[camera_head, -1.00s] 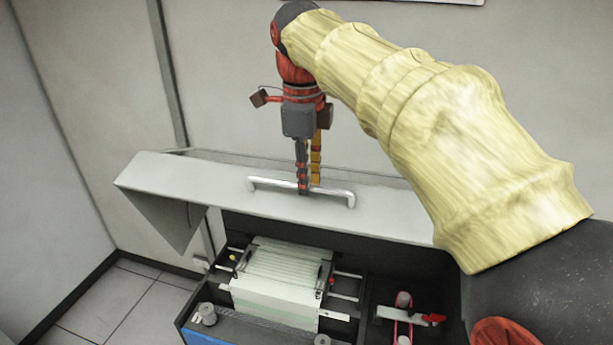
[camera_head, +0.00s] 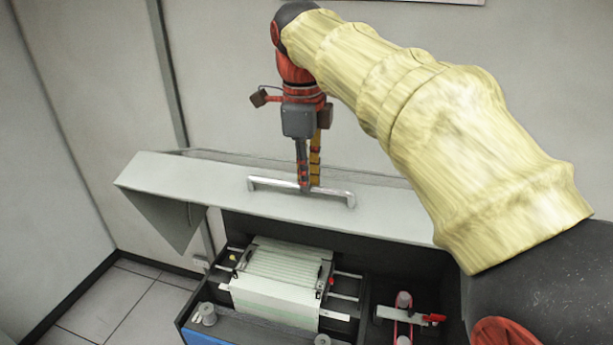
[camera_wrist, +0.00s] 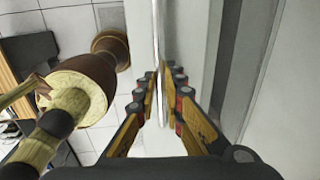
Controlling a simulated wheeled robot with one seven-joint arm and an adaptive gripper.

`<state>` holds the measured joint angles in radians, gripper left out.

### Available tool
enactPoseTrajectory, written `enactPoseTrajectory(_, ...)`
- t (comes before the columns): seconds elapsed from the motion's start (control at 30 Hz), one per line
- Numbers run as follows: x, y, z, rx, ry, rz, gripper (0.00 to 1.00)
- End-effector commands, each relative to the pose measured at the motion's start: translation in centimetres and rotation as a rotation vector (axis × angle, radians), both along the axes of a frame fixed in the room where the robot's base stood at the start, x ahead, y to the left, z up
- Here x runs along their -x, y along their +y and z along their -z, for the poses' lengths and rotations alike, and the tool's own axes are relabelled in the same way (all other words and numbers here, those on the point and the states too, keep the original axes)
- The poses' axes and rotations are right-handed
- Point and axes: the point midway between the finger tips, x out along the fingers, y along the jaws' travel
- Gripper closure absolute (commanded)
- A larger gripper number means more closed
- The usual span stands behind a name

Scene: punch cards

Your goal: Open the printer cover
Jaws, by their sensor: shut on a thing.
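The printer cover (camera_head: 210,178) is a long light-grey panel, raised and tilted back above the open printer. A silver bar handle (camera_head: 270,184) runs along the cover. My gripper (camera_head: 308,187) points down from above with its fingertips at the middle of the handle. In the wrist view the handle (camera_wrist: 156,40) runs between my gripper's fingers (camera_wrist: 164,95), which are closed on it. The cover (camera_wrist: 188,40) also shows in the wrist view, to the right of the handle. Under the cover, the printer's inside shows striped paper (camera_head: 278,285) and dark rails.
The printer's front has grey knobs (camera_head: 208,314) and a blue strip. A red and grey part (camera_head: 405,315) sits at the right inside. A wall (camera_head: 230,60) stands close behind the cover. Open tiled floor (camera_head: 115,300) lies at the left.

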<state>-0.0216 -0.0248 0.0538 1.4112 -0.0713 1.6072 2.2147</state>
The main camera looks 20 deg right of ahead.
Motion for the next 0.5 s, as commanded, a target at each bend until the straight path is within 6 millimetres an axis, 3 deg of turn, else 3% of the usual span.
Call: enactPoseTrajectory(0.5, 2.9, 2.2, 4.3, 0.054, -0.072, -0.003, 1.0)
